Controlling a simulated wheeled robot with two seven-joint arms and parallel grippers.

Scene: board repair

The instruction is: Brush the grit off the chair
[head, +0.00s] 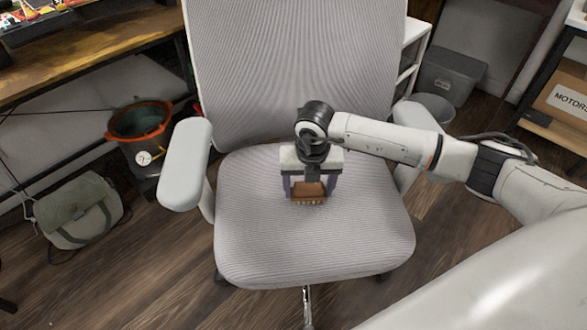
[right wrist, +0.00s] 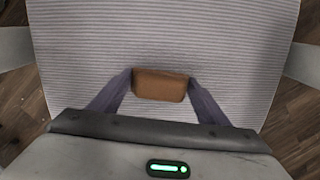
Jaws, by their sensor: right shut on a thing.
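The chair (head: 312,245) is light grey with a ribbed seat, a tall back and armrests. My right gripper (head: 309,188) is over the middle of the seat, pointing down. It is shut on a small brown brush (head: 309,194), whose pale bristles face the seat. I cannot tell whether the bristles touch the fabric. In the right wrist view the brush (right wrist: 161,85) sits between the two fingertips, with the ribbed seat (right wrist: 230,45) around it. I see no clear grit on the seat; some may be hidden under the brush or gripper. My left gripper is not in view.
The left armrest (head: 186,165) and the chair back (head: 295,70) border the seat. A green bag (head: 78,208) and an orange-rimmed pot (head: 140,122) stand on the floor at left. A grey bin (head: 450,75) and a shelf with a cardboard box (head: 565,103) are at right.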

